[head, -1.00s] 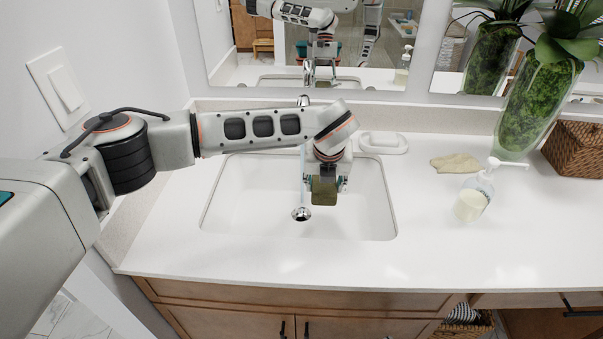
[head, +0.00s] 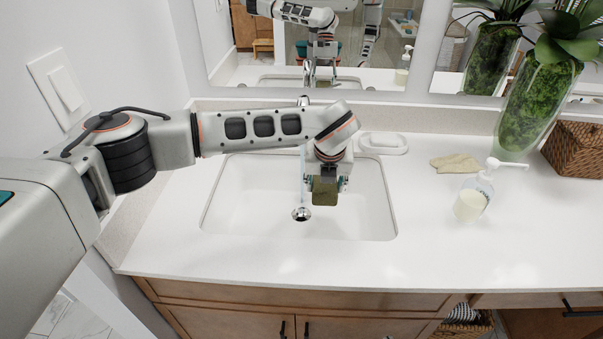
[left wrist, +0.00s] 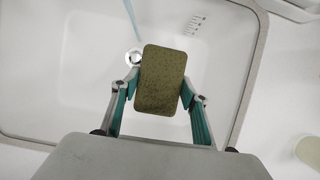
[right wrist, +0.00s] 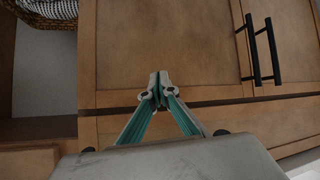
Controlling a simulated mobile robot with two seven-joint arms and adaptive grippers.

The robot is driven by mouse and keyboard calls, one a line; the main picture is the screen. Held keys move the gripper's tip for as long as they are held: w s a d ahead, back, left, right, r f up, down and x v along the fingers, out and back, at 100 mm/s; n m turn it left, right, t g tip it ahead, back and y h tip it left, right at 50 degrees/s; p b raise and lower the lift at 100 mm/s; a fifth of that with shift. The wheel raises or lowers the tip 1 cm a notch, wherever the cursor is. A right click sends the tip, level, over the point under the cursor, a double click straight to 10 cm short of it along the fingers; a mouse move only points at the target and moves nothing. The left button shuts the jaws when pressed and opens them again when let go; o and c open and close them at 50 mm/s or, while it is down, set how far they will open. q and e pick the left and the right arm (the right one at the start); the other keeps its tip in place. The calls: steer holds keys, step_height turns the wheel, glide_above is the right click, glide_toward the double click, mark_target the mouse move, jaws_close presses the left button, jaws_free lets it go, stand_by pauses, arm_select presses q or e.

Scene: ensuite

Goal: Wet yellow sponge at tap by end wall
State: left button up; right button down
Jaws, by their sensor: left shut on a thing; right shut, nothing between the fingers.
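The sponge (head: 324,192) looks dark olive-yellow and is held by my left gripper (head: 328,183) over the basin of the sink (head: 255,200). In the left wrist view the sponge (left wrist: 162,80) is pinched between both fingers. The tap (head: 304,101) stands behind the sink, mostly hidden by my arm. A thin stream of water (head: 302,175) falls just left of the sponge towards the drain (head: 301,214); the stream (left wrist: 131,20) also shows in the left wrist view. I cannot tell whether it touches the sponge. My right gripper (right wrist: 160,88) is shut and empty in front of the cabinet doors.
A soap dish (head: 383,143) sits behind the sink's right corner. The wall (head: 125,60) bounds the left. The front right counter is clear.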

arm_select(q)
steer(key=shift+s+d+r+p, duration=0.7)
steer(key=shift+s+d+r, duration=0.35)
steer(key=shift+r, duration=0.25)
steer(key=shift+s+d+r, duration=0.5)
steer(key=shift+s+r, duration=0.1)
steer(key=shift+s, duration=0.15)
